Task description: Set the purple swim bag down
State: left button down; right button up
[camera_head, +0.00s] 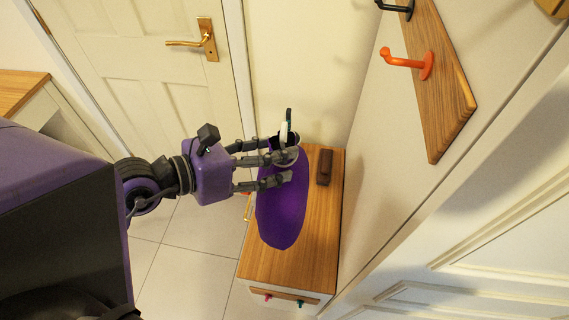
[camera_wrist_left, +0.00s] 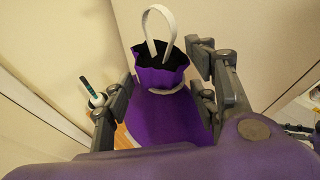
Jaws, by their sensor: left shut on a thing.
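The purple swim bag (camera_head: 281,212) is over the wooden top of the low cabinet (camera_head: 318,240) in the head view. I cannot tell whether its underside touches the wood. My left gripper (camera_head: 287,165) is shut on the bag near its neck, with fingers on either side. In the left wrist view, the bag (camera_wrist_left: 168,112) lies between the fingers (camera_wrist_left: 160,85), its dark mouth and white loop handle (camera_wrist_left: 158,28) pointing away from me. My right gripper is not in view.
A brown block (camera_head: 324,166) lies on the cabinet top right of the bag. An orange hook (camera_head: 408,62) on a wooden board sticks out from the wall. A white door (camera_head: 130,90) with a brass handle stands behind.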

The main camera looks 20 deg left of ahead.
pick_arm(q)
jog(key=w+a+f, duration=0.1)
jog(key=w, duration=0.1)
jog(key=w+a+f, duration=0.1)
jog(key=w, duration=0.1)
jog(key=w+a+f, duration=0.1)
jog(key=w, duration=0.1)
jog(key=shift+w+a, duration=0.1)
jog(key=f, duration=0.1)
jog(key=w+a+f, duration=0.1)
jog(key=w+f, duration=0.1)
jog(key=f, duration=0.1)
jog(key=shift+w+a+b, duration=0.15)
jog(key=shift+w+b, duration=0.1)
jog(key=shift+b, duration=0.15)
jog(key=f, duration=0.1)
jog(key=w+f, duration=0.1)
jog(key=f, duration=0.1)
jog(key=f+b, duration=0.1)
jog(key=f, duration=0.1)
jog(key=shift+w+a, duration=0.25)
jog(key=shift+a, duration=0.15)
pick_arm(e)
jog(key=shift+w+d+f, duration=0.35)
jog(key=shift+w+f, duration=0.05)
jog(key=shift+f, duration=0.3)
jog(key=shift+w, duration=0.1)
